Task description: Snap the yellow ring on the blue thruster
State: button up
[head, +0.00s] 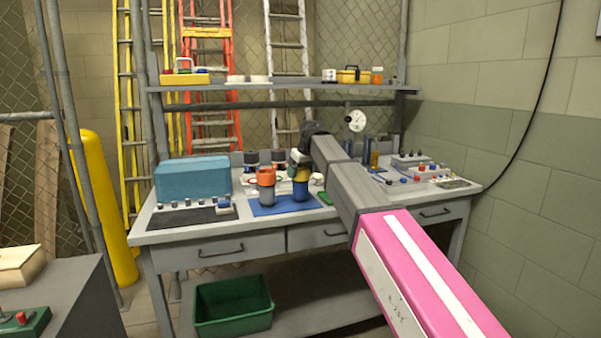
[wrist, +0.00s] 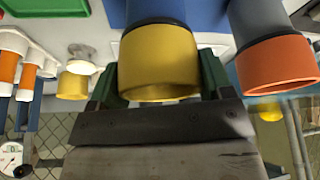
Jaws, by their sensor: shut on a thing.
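The blue thruster (head: 300,194) stands upright on the blue mat (head: 262,209) in the middle of the bench. In the wrist view its blue body (wrist: 190,14) is at the top. The yellow ring (wrist: 160,62) is at the thruster's end, against a dark band; I cannot tell whether it is fully seated. The ring also shows at the thruster's top in the head view (head: 301,175). My gripper (head: 300,161) is over the thruster, its green fingers (wrist: 162,84) on both sides of the ring, shut on it.
A grey thruster with an orange ring (head: 266,179) stands close on the left. A teal box (head: 192,179) is farther left. Switch panels (head: 412,160) are at the right, and a pressure gauge (head: 355,121) is behind. A shelf (head: 290,87) spans above the bench.

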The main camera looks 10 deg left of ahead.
jog(key=o, duration=0.9)
jog(key=v, duration=1)
jog(key=shift+d+r, duration=0.15)
jog(key=shift+r, duration=0.25)
jog(key=c, duration=0.7)
jog(key=shift+a+r+m, duration=0.3)
jog(key=shift+m, duration=0.2)
jog(key=c, duration=0.9)
jog(key=shift+a+r+m+g+h, duration=0.2)
jog(key=shift+m+g+h, duration=0.1)
jog(key=shift+h, duration=0.2)
grip_shut()
jog(key=shift+s+a+f+m+g+h, duration=0.15)
jog(key=shift+f+m+h, duration=0.25)
jog(key=shift+f, duration=0.95)
jog(key=shift+s+a+f+m+g+h, duration=0.15)
jog(key=shift+f+m, duration=0.45)
jog(key=shift+f, duration=0.7)
jog(key=shift+w+d+f, duration=0.1)
jog(key=shift+f, duration=1.05)
